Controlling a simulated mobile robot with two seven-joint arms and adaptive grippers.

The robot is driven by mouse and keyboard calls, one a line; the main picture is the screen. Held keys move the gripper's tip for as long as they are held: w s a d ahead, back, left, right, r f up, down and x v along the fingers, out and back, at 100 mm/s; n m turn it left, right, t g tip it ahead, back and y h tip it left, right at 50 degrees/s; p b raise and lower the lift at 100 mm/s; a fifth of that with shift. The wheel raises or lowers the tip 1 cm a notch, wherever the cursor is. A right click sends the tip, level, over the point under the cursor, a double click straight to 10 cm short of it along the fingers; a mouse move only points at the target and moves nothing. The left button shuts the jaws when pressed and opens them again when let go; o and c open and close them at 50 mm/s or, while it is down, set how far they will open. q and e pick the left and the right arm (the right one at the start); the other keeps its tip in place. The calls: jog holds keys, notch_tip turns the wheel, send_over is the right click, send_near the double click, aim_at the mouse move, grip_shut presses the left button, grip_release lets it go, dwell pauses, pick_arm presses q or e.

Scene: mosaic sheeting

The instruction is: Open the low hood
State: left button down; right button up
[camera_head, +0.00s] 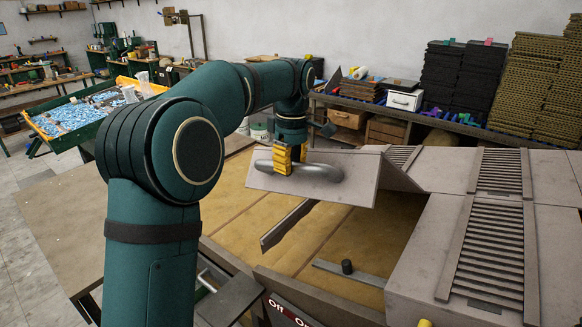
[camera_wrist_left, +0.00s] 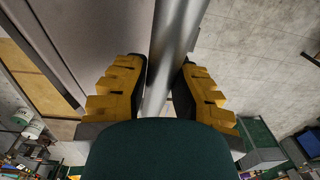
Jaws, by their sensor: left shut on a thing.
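The low hood (camera_head: 312,187) is a grey panel of the machine, seen raised and tilted above the tan bed in the head view. A thick silver bar handle (camera_head: 318,172) runs along its front face. My left gripper (camera_head: 290,162), with yellow fingers, is at the left part of this handle. In the left wrist view the silver handle (camera_wrist_left: 172,50) passes between the two yellow fingers of my left gripper (camera_wrist_left: 165,88), which is shut on it. The hood's grey face (camera_wrist_left: 90,40) lies to the left there. My right gripper is not in view.
The tan bed (camera_head: 345,235) lies open below the hood, with a dark bar (camera_head: 288,224) and a flat metal strip with a black knob (camera_head: 346,267). Grey slatted covers (camera_head: 490,245) stand right. A loaded bench (camera_head: 440,122) is behind.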

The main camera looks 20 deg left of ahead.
pick_arm(q)
jog(key=shift+w, duration=0.1)
jog(key=c, duration=1)
grip_release()
jog(key=shift+d+f, duration=0.1)
jog(key=shift+w+f, duration=0.1)
jog(key=shift+w, duration=0.15)
jog(key=shift+s, duration=0.1)
jog(key=shift+s, duration=0.1)
notch_tip(320, 180, up, 12)
jog(key=shift+w, duration=0.25)
